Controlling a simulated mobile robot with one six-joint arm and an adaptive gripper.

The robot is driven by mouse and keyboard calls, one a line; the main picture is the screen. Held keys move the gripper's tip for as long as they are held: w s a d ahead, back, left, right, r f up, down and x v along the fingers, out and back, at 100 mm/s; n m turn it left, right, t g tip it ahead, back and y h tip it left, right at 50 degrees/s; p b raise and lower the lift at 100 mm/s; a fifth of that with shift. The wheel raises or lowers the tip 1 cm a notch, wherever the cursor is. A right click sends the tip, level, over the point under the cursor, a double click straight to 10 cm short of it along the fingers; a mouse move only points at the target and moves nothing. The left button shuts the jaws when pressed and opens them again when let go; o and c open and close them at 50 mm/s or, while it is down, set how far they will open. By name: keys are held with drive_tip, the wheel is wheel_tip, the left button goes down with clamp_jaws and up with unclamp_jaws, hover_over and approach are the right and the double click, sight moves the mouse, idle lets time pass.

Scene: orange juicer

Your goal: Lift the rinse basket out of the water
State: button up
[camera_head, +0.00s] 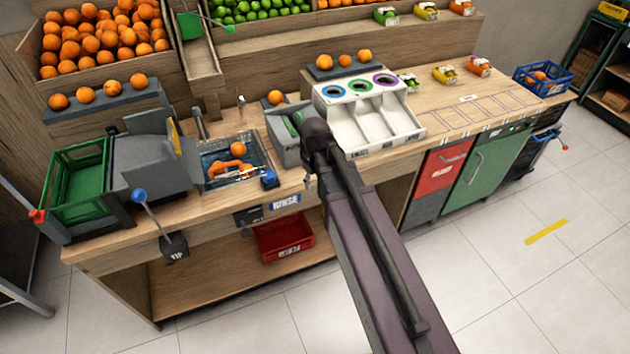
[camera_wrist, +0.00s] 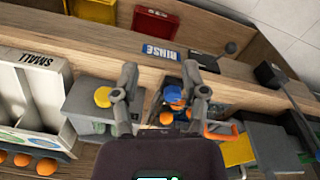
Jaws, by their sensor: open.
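The rinse basin (camera_head: 213,182) is set into the counter and holds water. Orange fruit (camera_head: 238,149) shows in it, and a bright orange part, perhaps the basket's handle (camera_head: 230,169), lies across it. An orange bar also shows in the wrist view (camera_wrist: 217,134). The rinse basket itself is hard to make out. A blue knob (camera_head: 268,178) stands at the basin's front right corner. My gripper (camera_wrist: 159,72) is open and empty. In the head view my arm's end is over the grey unit right of the basin, apart from the basket; its fingers are mostly hidden there.
The grey unit (camera_wrist: 82,105) with a yellow button stands beside the basin. A white sorting tray (camera_head: 380,122) is to its right. The grey juicer (camera_head: 150,165) and green crate (camera_head: 82,185) are left. A lever with a blue ball (camera_head: 139,195) sticks out in front.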

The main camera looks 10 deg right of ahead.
idle(0.6)
wheel_tip(320, 180, up, 10)
drive_tip(key=n+t+p, duration=0.1)
drive_tip(key=n+p, duration=0.9)
drive_tip(key=n, duration=0.4)
hover_over(225, 165)
drive_tip(key=s, duration=0.3)
drive_tip(key=shift+w+d+y, duration=0.2)
drive_tip(key=shift+d+y, duration=0.05)
drive_tip(key=shift+y, duration=0.05)
drive_tip(key=shift+f+b, duration=0.15)
drive_tip(key=shift+b, duration=0.15)
drive_tip(key=w+f+b, duration=0.1)
drive_tip(key=f+b, duration=0.8)
drive_tip(key=w+f+b, duration=0.1)
drive_tip(key=f+b, duration=0.3)
drive_tip(key=shift+w+a+f, duration=0.15)
drive_tip(key=shift+w+a, duration=0.15)
clamp_jaws()
